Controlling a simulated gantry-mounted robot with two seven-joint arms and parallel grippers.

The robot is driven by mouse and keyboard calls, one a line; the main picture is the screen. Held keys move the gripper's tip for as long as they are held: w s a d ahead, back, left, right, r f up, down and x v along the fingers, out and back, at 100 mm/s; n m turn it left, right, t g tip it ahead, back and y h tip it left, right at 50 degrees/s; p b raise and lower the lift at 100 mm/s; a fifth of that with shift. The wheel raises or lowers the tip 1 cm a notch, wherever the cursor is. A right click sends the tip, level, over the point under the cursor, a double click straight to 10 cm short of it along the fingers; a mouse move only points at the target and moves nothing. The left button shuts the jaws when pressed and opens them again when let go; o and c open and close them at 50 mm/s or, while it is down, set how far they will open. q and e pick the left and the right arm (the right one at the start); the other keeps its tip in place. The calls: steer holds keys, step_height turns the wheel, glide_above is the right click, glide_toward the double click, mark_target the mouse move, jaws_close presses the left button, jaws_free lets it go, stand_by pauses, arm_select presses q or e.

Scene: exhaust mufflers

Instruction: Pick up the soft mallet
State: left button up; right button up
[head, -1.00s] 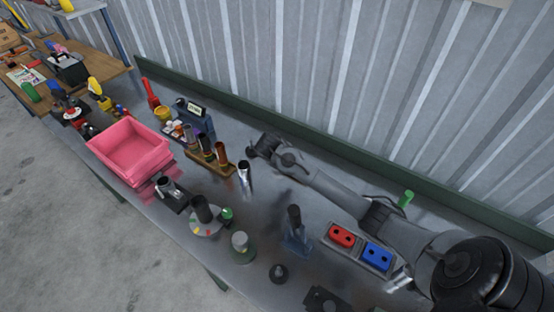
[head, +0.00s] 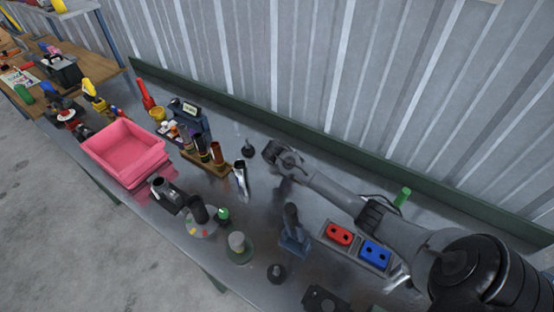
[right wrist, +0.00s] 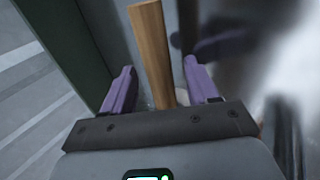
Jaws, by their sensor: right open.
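A wooden handle (right wrist: 152,50), apparently the soft mallet's, stands between the two purple fingers of my right gripper (right wrist: 158,90) in the right wrist view. The fingers are open, with a gap on each side of the handle. Its lower end passes behind the gripper body, so the mallet's head is hidden there. In the head view my right gripper (head: 282,160) is over the back part of the bench, and I cannot make out the handle. My left gripper is not in view.
A small dark object (head: 248,151) stands left of my gripper. A shiny metal tube (head: 241,176) and a wooden rack (head: 205,163) of tubes are nearby. A pink bin (head: 124,152) is further left. The wall rises behind.

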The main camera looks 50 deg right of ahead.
jaws_close()
steer(key=shift+r, duration=0.15)
stand_by(0.4)
